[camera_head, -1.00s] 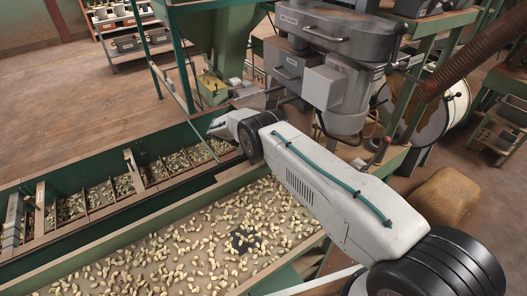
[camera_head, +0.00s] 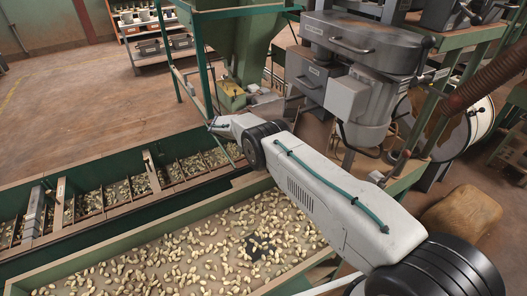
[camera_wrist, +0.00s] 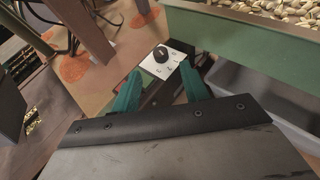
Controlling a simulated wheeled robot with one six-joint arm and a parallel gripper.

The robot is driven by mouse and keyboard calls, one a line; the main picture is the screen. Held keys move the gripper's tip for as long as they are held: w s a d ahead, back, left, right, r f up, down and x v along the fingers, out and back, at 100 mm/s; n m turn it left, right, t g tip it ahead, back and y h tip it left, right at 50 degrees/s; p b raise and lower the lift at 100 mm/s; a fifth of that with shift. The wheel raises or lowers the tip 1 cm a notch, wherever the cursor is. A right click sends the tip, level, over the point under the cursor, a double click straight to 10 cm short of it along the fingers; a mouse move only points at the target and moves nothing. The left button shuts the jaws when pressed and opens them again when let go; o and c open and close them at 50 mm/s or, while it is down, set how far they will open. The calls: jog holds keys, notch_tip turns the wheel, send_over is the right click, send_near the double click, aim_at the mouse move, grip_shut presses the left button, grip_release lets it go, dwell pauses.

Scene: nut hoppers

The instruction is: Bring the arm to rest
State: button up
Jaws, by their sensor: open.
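My gripper (camera_wrist: 160,92) shows in the wrist view as two green fingers standing apart with nothing held between them. Past the fingers is a white plate with a black knob (camera_wrist: 161,54). In the head view my arm stretches from the lower right over the long nut tray toward the divided trough. The fingertips are too small or hidden to make out there.
A wide tray of nuts (camera_head: 60,275) lies below my arm, with a green divided trough (camera_head: 100,170) behind it. A grey machine (camera_head: 365,45) stands close at the right, with a brown sack (camera_head: 462,212) on the floor. Open floor lies at the upper left.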

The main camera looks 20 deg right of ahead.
notch_tip(320, 180, up, 24)
jog(key=d+m+t+y, duration=0.2)
jog(key=m+t+y, duration=0.1)
jog(key=y, duration=0.1)
jog(key=s+d+r+m+t+y, duration=0.1)
jog(key=s+r+t+y, duration=0.1)
jog(key=s+r, duration=0.55)
jog(key=s+r+m+t+y, duration=0.15)
jog(key=s+r, duration=0.35)
jog(key=r, duration=0.5)
jog(key=s+r+m+t+y, duration=0.1)
jog(key=s+r+m+t, duration=0.15)
jog(key=s, duration=0.85)
jog(key=s+r+m+t+y, duration=0.15)
jog(key=s+r, duration=0.25)
jog(key=s, duration=0.6)
jog(key=s+f+m+g, duration=0.1)
jog(key=s+f, duration=0.3)
jog(key=s, duration=0.5)
jog(key=s+a+f+m+g+y, duration=0.1)
jog(key=s+f, duration=0.3)
jog(key=s, duration=0.4)
jog(key=shift+s, duration=0.35)
